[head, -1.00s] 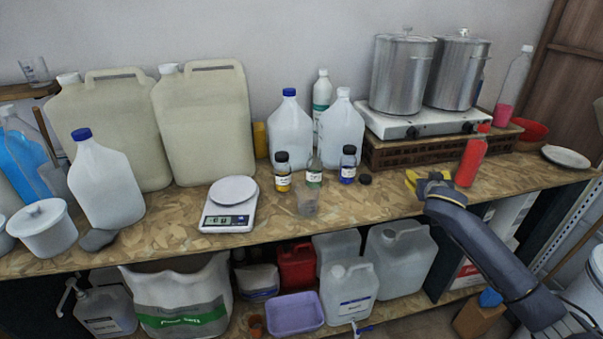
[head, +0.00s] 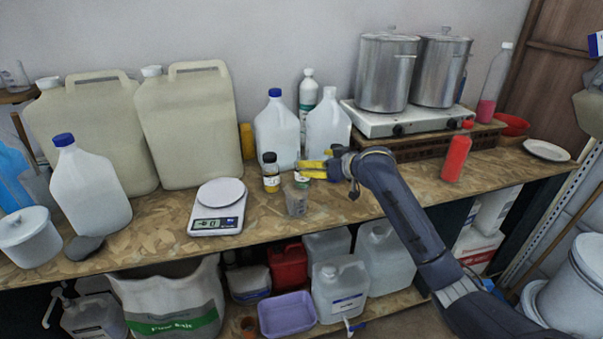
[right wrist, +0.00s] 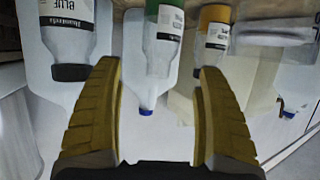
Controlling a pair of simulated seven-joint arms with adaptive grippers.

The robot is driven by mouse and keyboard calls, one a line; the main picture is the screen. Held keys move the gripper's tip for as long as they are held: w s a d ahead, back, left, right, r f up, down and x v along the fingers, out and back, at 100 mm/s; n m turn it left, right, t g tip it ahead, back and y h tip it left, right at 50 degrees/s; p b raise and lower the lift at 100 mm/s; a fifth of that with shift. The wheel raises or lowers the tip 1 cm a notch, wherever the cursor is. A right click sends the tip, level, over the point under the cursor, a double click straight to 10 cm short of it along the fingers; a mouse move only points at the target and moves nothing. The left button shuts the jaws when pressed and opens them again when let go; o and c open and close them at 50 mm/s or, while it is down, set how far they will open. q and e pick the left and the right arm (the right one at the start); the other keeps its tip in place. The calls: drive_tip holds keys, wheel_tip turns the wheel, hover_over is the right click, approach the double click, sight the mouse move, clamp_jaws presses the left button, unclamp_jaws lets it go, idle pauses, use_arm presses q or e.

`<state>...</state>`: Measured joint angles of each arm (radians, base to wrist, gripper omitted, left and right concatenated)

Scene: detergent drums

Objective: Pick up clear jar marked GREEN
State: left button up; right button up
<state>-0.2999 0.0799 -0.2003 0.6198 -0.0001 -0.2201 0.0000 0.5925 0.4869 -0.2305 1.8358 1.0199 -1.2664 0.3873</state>
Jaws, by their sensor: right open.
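The clear jar marked GREEN (head: 301,182) stands on the bench between two other small jars, partly hidden in the head view. In the right wrist view, which is upside down, a jar with green contents (right wrist: 164,20) and a white label lies straight beyond the fingertips, between them. My right gripper (head: 313,169) has yellow fingers, open around empty space, just at the jars. Its fingers also show in the right wrist view (right wrist: 158,72). My left gripper is not in view.
A black-capped jar with yellow contents (head: 270,172) stands close left of the green one. A small clear beaker (head: 296,202) stands in front. White jugs (head: 277,135) are behind, a scale (head: 218,208) is left, and a red bottle (head: 456,155) is right.

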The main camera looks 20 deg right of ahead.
sight(303, 169)
drive_tip(key=f, duration=0.4)
drive_tip(key=shift+w+a, duration=0.1)
drive_tip(key=shift+w, duration=0.3)
drive_tip(key=shift+x, duration=3.3)
drive_tip(key=shift+f, duration=0.1)
drive_tip(key=c, duration=1.3)
drive_tip(key=shift+c, duration=0.2)
